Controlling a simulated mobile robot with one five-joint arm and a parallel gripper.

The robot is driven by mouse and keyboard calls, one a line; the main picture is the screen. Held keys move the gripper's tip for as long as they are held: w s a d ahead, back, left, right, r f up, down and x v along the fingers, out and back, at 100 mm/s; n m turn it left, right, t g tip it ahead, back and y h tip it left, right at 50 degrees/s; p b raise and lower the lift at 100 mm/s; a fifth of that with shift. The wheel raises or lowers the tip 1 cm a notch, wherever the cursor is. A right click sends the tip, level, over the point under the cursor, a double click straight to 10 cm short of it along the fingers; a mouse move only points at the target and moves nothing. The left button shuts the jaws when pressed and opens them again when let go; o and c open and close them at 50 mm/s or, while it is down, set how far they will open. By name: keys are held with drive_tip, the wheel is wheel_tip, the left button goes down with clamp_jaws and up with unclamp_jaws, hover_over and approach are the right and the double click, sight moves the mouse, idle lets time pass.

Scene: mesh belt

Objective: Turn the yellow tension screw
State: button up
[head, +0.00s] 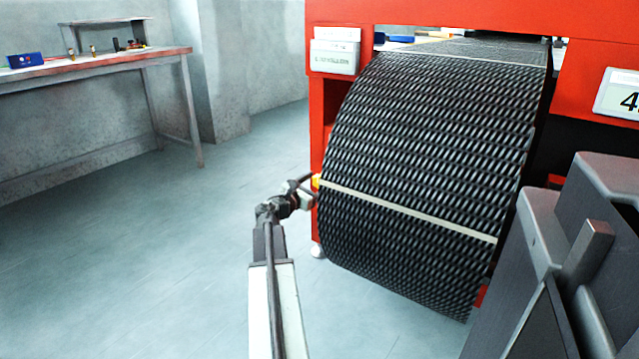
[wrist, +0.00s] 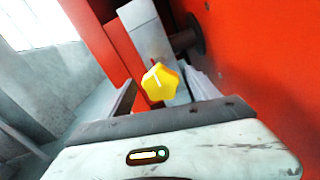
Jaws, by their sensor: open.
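The yellow tension screw (wrist: 160,82) is a lobed, star-shaped knob with a pale line on its face. In the wrist view it shows just beyond the front edge of my gripper (wrist: 166,90), between the two fingers. The fingers are apart, and I cannot tell whether either touches the knob. In the head view a small bit of the yellow screw (head: 316,182) shows at the left edge of the belt, right at the tip of my gripper (head: 306,190). Most of the knob is hidden there.
The black mesh belt (head: 420,140) curves down from the red frame (head: 318,110), close to the right of my gripper. A grey block (wrist: 148,35) and a dark shaft (wrist: 186,40) sit behind the screw. A workbench (head: 90,64) stands far left. The floor (head: 150,240) between is clear.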

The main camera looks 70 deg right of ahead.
drive_tip(key=shift+s+d, duration=0.15)
drive_tip(key=shift+d, duration=0.45)
drive_tip(key=c, duration=1.2)
drive_tip(key=shift+a, duration=0.2)
drive_tip(key=shift+c, duration=0.8)
drive_tip(key=shift+d, duration=0.1)
drive_tip(key=shift+m, duration=0.4)
